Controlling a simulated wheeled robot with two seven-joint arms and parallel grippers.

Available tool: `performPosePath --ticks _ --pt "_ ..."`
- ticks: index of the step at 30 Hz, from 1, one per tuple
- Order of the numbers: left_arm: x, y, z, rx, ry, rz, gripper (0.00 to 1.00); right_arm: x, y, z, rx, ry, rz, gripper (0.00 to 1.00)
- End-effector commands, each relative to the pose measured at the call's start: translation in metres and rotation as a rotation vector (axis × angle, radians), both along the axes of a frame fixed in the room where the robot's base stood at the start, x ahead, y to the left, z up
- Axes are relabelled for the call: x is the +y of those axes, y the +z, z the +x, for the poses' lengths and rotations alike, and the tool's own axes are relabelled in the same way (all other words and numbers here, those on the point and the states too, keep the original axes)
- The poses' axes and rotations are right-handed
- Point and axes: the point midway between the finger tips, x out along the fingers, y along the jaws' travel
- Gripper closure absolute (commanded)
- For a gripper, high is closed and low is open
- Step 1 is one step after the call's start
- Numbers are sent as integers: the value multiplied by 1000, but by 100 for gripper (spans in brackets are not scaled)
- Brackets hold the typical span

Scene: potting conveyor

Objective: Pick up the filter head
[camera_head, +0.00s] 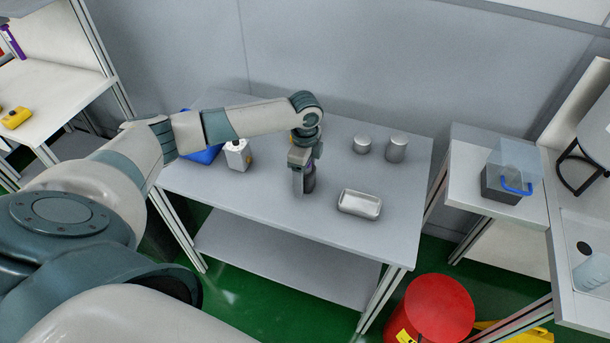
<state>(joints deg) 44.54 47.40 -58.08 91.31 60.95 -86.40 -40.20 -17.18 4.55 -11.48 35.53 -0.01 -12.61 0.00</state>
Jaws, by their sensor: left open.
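My left gripper (301,183) points down over the middle of the grey table (245,195), with its fingers open. A small dark cylindrical object (310,180), which seems to be the filter head, stands at the fingers, partly hidden by them. I cannot tell whether the fingers touch it. My right gripper is out of view.
A metal tray (360,204) lies right of the gripper. Two metal cylinders (397,148) stand behind it. A white bottle (237,155) and a blue container (205,155) are at the left. A red bin (430,308) stands on the floor. The table's front is clear.

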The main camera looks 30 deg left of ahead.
Motion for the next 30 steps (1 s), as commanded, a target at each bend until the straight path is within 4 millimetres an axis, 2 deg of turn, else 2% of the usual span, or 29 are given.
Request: performPosePath --ticks 10,11,17,30 --pt "0 0 0 0 0 0 33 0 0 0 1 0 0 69" --pt "0 0 0 0 0 0 38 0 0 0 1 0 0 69" --pt "0 0 0 0 0 0 85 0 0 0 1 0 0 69" --pt "0 7 2 -3 1 -1 86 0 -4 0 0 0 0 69"
